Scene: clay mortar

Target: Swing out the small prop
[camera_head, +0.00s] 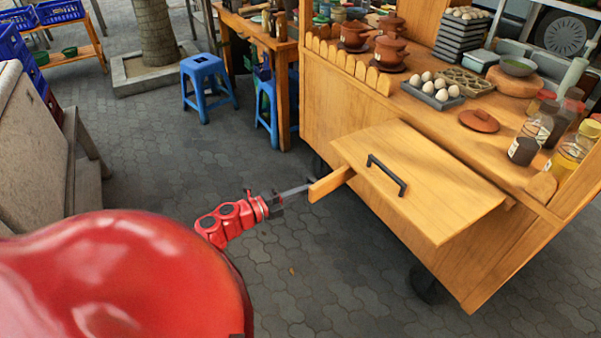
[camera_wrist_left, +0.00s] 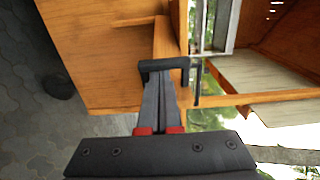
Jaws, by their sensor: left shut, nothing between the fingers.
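The small prop (camera_head: 331,183) is a short wooden bar that sticks out from under the left edge of the cart's wooden flap (camera_head: 440,205). The flap stands out from the cart's side and carries a black handle (camera_head: 387,175). My left gripper (camera_head: 309,187) is shut and empty, its tips at or very near the prop's outer end; I cannot tell if they touch. In the left wrist view, the shut fingers (camera_wrist_left: 160,95) point toward a narrow wooden piece (camera_wrist_left: 168,38), apparently the prop. A dark bar crosses just beyond the tips. My right gripper is not in view.
The cart top holds eggs (camera_head: 436,88), clay pots (camera_head: 390,50), a clay lid (camera_head: 479,120) and jars. Blue stools (camera_head: 206,82) stand behind, beside a wooden table. A cart wheel (camera_head: 425,284) shows below the flap.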

